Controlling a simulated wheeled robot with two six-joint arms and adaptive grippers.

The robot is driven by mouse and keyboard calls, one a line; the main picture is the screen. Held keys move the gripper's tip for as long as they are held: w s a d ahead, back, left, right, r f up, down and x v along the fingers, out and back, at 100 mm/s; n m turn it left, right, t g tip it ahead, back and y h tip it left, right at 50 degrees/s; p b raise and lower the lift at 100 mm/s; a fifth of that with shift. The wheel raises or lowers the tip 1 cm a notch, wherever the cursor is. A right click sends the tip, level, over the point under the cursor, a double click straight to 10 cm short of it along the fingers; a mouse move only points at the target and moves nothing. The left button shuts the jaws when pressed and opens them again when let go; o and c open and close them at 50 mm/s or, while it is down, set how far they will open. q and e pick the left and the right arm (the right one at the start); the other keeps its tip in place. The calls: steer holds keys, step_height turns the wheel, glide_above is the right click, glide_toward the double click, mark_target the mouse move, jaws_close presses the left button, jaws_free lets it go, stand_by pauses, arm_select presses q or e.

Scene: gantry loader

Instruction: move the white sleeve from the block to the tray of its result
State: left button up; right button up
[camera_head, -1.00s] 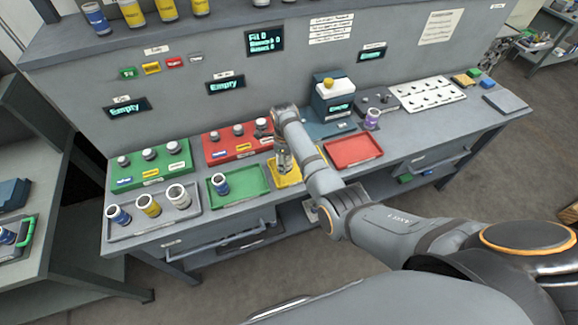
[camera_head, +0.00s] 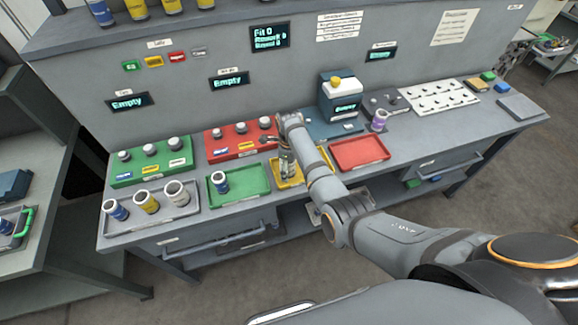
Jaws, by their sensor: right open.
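My right gripper (camera_head: 287,168) is open and points down over the yellow tray (camera_head: 298,180). My forearm and gripper cover much of that tray, and I cannot tell whether a sleeve stands between the fingers. A sleeve with a whitish band (camera_head: 177,194) stands upright in the grey tray (camera_head: 125,232), beside a yellow one and a blue one. The green tray (camera_head: 252,183) holds a blue-banded sleeve (camera_head: 220,182). The red tray (camera_head: 360,153) looks empty. A purple-banded sleeve (camera_head: 379,120) stands by the dark block (camera_head: 374,102). My left gripper is out of view.
A green block (camera_head: 150,168) and a red block (camera_head: 240,146), each with several knobs, stand behind the trays. A white perforated plate (camera_head: 430,96) lies at the right. The shelf above holds several sleeves.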

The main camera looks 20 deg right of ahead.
steer(key=shift+r, duration=0.3)
step_height(320, 180, up, 12)
steer(key=b, duration=0.1)
steer(key=shift+f, duration=0.15)
